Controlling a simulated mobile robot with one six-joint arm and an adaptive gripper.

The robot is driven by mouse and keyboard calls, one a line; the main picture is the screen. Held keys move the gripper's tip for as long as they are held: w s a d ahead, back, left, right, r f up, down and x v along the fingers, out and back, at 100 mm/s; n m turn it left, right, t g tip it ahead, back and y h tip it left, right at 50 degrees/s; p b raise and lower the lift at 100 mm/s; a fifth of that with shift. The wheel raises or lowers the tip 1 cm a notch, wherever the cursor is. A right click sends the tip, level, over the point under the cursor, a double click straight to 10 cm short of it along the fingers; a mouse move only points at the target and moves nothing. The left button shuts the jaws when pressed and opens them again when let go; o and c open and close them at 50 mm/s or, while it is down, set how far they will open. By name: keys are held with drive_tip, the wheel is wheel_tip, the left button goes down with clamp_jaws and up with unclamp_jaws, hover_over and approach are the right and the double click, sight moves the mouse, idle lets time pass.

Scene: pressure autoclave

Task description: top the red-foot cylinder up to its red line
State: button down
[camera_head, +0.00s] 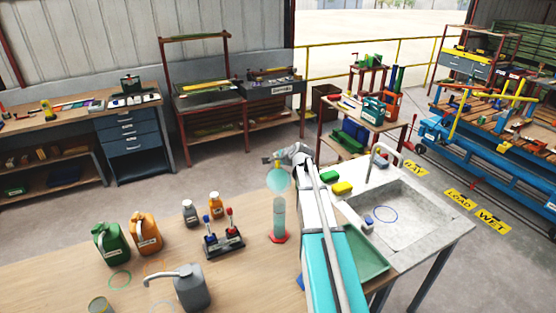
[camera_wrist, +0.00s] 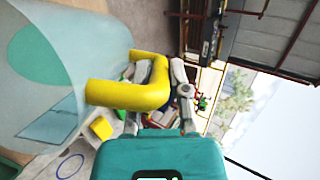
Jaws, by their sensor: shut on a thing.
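The red-foot cylinder (camera_head: 279,218) stands upright on the wooden bench in the head view, on its red foot (camera_head: 272,239). It looks pale blue-green; its red line and liquid level are too small to read. My gripper (camera_head: 283,159) is shut on the yellow handle (camera_wrist: 128,94) of a translucent jug (camera_head: 278,180). The jug hangs in the air at the cylinder's top in the picture; I cannot tell the gap between them. In the wrist view the jug (camera_wrist: 75,85) fills the left side, with a teal patch in it. Its exact tilt is unclear.
Left of the cylinder are a rack (camera_head: 224,246) with red and blue tops, small bottles (camera_head: 190,213), green (camera_head: 110,243) and orange (camera_head: 146,232) jugs, and a grey spouted can (camera_head: 192,289). A sink (camera_head: 405,215) and green tray (camera_head: 367,252) lie right of my arm.

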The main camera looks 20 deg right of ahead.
drive_tip(key=shift+s+a+r+n+t+b, duration=0.15)
drive_tip(key=shift+s+a+r+t+b, duration=0.15)
drive_tip(key=shift+s+r+t, duration=0.25)
drive_tip(key=shift+s+a+r+n+t+b, duration=0.15)
drive_tip(key=shift+s+r+t+b, duration=0.3)
drive_tip(key=shift+s+t, duration=0.2)
drive_tip(key=shift+s+a+r+n+t+h+b, duration=0.2)
drive_tip(key=shift+s+r+t+b, duration=0.15)
drive_tip(key=shift+s+t, duration=0.15)
drive_tip(key=shift+s+a+r+n+t+h+b, duration=0.1)
drive_tip(key=shift+s+a+r+t+b, duration=0.05)
drive_tip(key=shift+s+r+t+b, duration=0.25)
idle(4.6)
drive_tip(key=shift+w+f, duration=0.1)
